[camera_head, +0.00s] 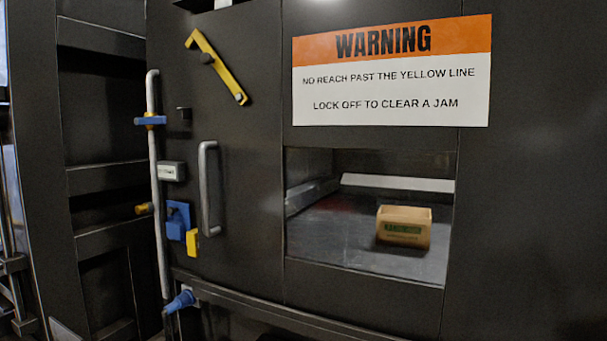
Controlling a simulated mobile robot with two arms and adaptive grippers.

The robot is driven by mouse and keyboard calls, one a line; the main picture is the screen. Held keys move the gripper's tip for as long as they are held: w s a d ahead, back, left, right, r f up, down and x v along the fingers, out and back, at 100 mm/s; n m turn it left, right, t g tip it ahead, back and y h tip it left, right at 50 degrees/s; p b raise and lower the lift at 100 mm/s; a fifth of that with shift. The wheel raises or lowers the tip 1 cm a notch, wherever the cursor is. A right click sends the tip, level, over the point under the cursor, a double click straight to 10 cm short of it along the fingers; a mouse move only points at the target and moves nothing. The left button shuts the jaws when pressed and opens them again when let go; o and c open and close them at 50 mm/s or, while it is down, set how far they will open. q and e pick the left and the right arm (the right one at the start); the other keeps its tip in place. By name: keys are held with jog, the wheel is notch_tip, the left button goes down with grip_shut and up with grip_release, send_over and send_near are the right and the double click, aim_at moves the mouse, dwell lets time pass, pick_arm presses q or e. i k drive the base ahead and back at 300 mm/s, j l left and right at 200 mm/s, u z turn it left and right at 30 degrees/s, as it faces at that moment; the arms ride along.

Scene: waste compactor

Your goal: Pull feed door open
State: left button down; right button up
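A dark panel (250,200) that looks like the feed door fills the middle left of the head view. A grey vertical bar handle (205,190) is fixed on it. A yellow lever (218,68) lies slanted across its upper part, running down to the right. To the right is a rectangular feed opening (330,235) with a small tan box (403,228) on its dark floor. I cannot tell whether the panel is latched. Neither of my grippers is in view.
An orange and white warning sign (391,72) is above the opening. Left of the handle are a long grey vertical rod (156,200), a blue block (178,220), a yellow tab (192,243) and a blue knob (180,301). A dark ribbed frame (100,180) stands at the left.

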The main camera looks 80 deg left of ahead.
aim_at(527, 261)
jog(key=u, duration=2.45)
